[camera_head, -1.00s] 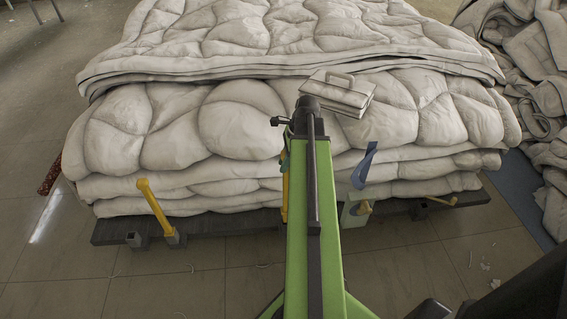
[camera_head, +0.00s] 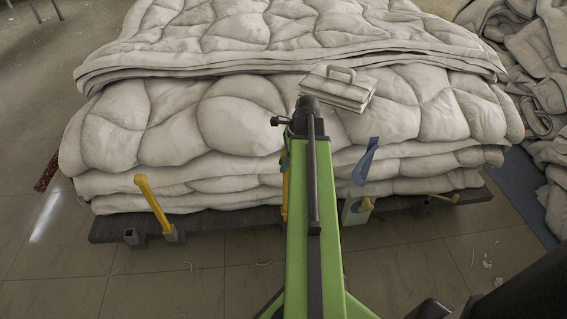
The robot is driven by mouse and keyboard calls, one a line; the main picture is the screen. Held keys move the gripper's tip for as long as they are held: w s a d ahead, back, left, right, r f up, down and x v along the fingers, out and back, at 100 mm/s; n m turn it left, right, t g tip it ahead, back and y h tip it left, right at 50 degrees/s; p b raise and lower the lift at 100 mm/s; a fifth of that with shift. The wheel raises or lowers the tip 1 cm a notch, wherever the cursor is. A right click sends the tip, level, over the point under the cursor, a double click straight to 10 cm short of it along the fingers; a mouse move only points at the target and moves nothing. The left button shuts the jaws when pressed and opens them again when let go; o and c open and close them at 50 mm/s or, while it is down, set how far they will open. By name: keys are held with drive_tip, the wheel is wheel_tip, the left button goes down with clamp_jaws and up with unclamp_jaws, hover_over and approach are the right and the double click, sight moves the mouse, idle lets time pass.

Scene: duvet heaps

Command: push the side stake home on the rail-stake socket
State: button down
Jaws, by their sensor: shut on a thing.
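A dark rail (camera_head: 108,230) runs along the floor under the duvet heap. A yellow stake (camera_head: 152,203) stands tilted in a socket (camera_head: 174,234) on it at the left. An empty-looking socket (camera_head: 132,236) is left of that. Another yellow side stake (camera_head: 285,192) shows as a narrow upright strip at the left edge of my green arm. My gripper (camera_head: 284,160) is mostly hidden behind my arm; only a green sliver shows at this stake's top, where it is shut on it. This stake's foot and socket are hidden.
Right of my arm are a blue strip (camera_head: 365,162) and a pale bracket (camera_head: 354,211). A further yellow piece (camera_head: 443,198) lies low at the right. A flat pale case (camera_head: 338,89) rests on the duvets (camera_head: 240,110). The tiled floor in front is mostly clear.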

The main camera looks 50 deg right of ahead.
drive_tip(key=shift+f+b, duration=2.8)
drive_tip(key=shift+f, duration=0.1)
drive_tip(key=c, duration=1.1)
unclamp_jaws()
drive_tip(key=shift+r, duration=0.15)
drive_tip(key=p+v, duration=1.7)
drive_tip(key=shift+d+r, duration=0.1)
